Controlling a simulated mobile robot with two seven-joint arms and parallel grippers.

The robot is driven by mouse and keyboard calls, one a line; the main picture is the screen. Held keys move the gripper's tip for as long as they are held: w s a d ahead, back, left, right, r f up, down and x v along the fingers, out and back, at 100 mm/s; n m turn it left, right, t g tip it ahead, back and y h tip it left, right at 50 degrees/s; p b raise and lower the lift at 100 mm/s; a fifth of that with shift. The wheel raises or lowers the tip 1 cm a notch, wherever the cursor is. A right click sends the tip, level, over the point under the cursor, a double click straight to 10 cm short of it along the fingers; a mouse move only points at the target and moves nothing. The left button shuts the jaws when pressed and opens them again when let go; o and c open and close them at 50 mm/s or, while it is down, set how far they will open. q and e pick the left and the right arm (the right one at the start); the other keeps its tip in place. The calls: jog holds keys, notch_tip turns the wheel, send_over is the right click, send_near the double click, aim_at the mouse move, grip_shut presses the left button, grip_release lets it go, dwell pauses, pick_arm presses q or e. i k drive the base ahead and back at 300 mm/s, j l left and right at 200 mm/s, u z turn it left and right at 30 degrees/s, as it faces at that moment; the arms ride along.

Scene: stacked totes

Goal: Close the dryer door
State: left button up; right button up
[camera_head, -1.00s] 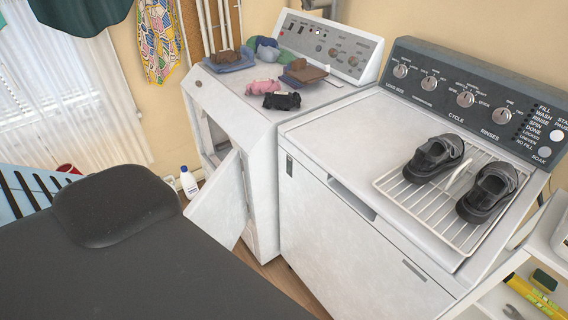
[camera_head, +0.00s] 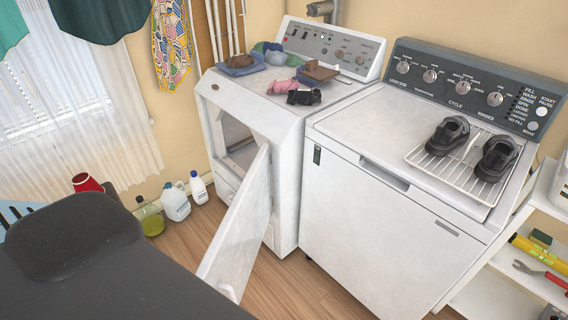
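The white dryer (camera_head: 278,110) stands against the back wall, left of the washer. Its door (camera_head: 238,232) is wide open, swung out toward me on its right-hand side. The square dark opening (camera_head: 237,135) shows to the left of the door. The door's lower edge is near the dark surface of my own body at the lower left; I cannot tell any contact. Neither of my grippers is in view.
The washer (camera_head: 375,215) carries a wire rack with black shoes (camera_head: 447,136). Small folded clothes (camera_head: 282,75) lie on the dryer. Bottles (camera_head: 176,202) stand on the floor at left. A white shelf (camera_head: 505,270) with tools is at right. Wood floor (camera_head: 300,290) is clear before the dryer.

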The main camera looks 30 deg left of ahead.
aim_at(226, 264)
jog(key=k+j, duration=0.2)
jog(key=j, duration=0.2)
jog(key=k+j, duration=0.25)
jog(key=j, duration=0.6)
jog(key=k+j, duration=0.15)
jog(key=j, duration=0.35)
jog(key=i+j, duration=0.1)
jog(key=j, duration=0.25)
jog(key=i+j, duration=0.1)
jog(key=j, duration=0.3)
jog(key=i+j, duration=0.1)
jog(key=j, duration=0.25)
jog(key=i+j, duration=0.15)
jog(key=j, duration=0.2)
jog(key=i+j, duration=0.1)
jog(key=j, duration=0.3)
jog(key=k+l+u, duration=0.1)
jog(key=l, duration=0.3)
jog(key=k+l+u, duration=0.1)
jog(key=l, duration=0.35)
jog(key=k+l+u, duration=0.15)
jog(key=l, duration=0.25)
jog(key=k+l+u, duration=0.1)
jog(key=k+l, duration=0.15)
jog(key=k+l+u, duration=0.1)
jog(key=l, duration=0.4)
jog(key=k, duration=0.1)
